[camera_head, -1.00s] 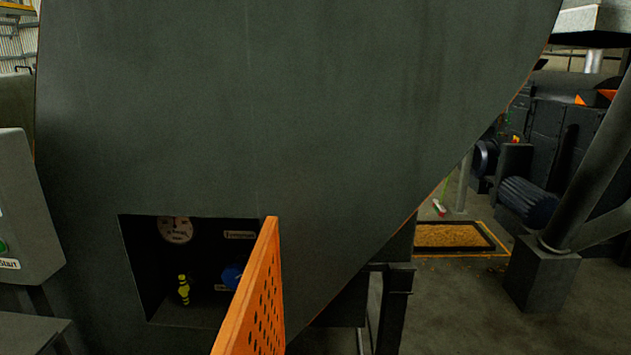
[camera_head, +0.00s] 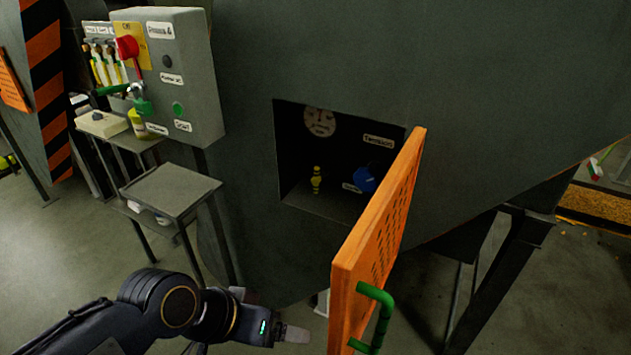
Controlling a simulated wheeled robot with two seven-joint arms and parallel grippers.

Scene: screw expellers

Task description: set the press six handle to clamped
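A recess in the dark grey machine (camera_head: 245,180) holds a round gauge (camera_head: 320,120), a blue knob (camera_head: 364,179) and a small yellow part (camera_head: 316,180). I cannot tell which part is the press six handle. The orange perforated door (camera_head: 385,235) of the recess stands open, with a green pull handle (camera_head: 372,315). My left gripper (camera_head: 292,334) is low, left of the door and apart from it; its finger gap is unclear. My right gripper is out of view.
A small grey side table (camera_head: 170,190) stands below the control box. Dark support legs (camera_head: 500,265) stand right of the door. Open floor (camera_head: 60,270) lies at the left.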

